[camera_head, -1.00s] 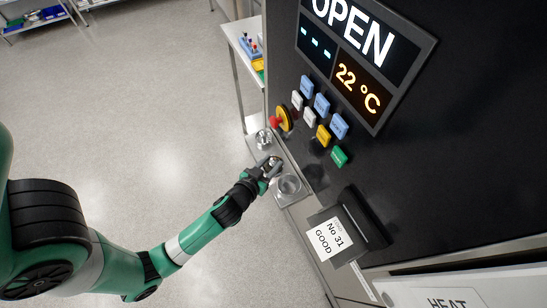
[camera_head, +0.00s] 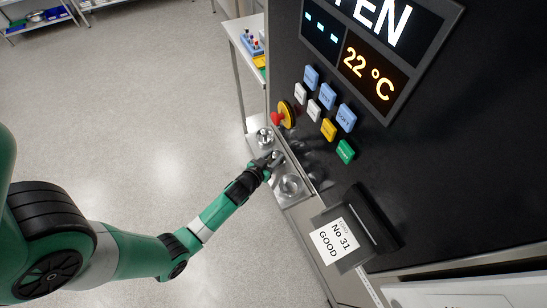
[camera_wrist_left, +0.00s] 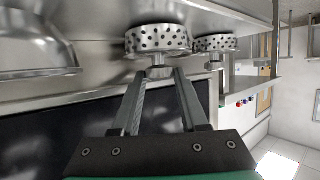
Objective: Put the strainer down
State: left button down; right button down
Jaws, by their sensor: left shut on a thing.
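My left gripper (camera_head: 273,158) is over the steel ledge beside the black machine. In the left wrist view its fingers (camera_wrist_left: 158,72) are shut on the short stem of a perforated round metal strainer (camera_wrist_left: 157,40). The strainer is close to the steel surface; I cannot tell whether it touches it. A second perforated strainer (camera_wrist_left: 215,43) sits beside it, apart from the gripper. In the head view a round metal piece (camera_head: 264,136) lies beyond the gripper, and a round steel cup or opening (camera_head: 290,186) lies on the near side. My right gripper is not in view.
The machine's panel has several coloured buttons (camera_head: 329,129) and a red stop knob (camera_head: 278,118) close above the ledge. A side shelf (camera_head: 240,32) stands beyond. Open floor (camera_head: 130,130) is at left.

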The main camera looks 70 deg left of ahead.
pick_arm(q)
jog(key=shift+f, duration=0.15)
jog(key=shift+c, duration=2.2)
grip_release()
jog(key=shift+s+d+r, duration=0.15)
jog(key=shift+s+r, duration=0.05)
jog(key=shift+r, duration=0.15)
jog(key=p+v, duration=0.1)
jog(key=v, duration=1)
jog(key=shift+d+p, duration=0.2)
jog(key=shift+p, duration=0.2)
jog(key=shift+s+r, duration=0.1)
